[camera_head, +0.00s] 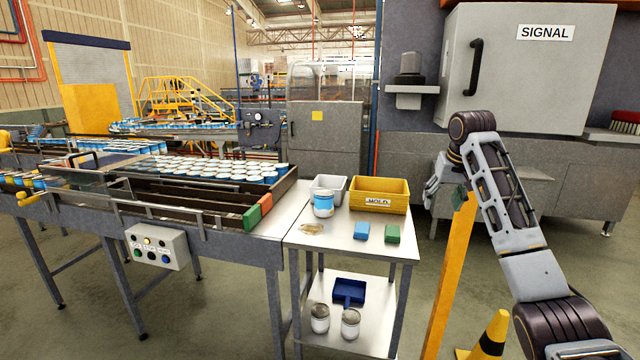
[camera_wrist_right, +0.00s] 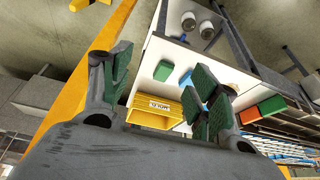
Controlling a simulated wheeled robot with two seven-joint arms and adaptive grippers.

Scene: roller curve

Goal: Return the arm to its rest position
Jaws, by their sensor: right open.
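My right arm (camera_head: 505,190) comes in from the lower right and is raised and bent in the head view. My right gripper (camera_head: 447,193) hangs at the end of it, right of the small steel table, in front of the grey cabinets. In the right wrist view the gripper (camera_wrist_right: 163,82) is open, its green-padded fingers wide apart with nothing between them. The table and yellow HOLD bin (camera_wrist_right: 150,113) show beyond the fingers, apart from them. My left arm and gripper are not in view.
A yellow post (camera_head: 450,275) stands close below the right gripper, with a striped cone (camera_head: 491,335) beside it. The steel table (camera_head: 335,243) holds a yellow HOLD bin (camera_head: 379,195), a grey bin, a can and blue and green blocks. A can-filled conveyor (camera_head: 150,205) lies left.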

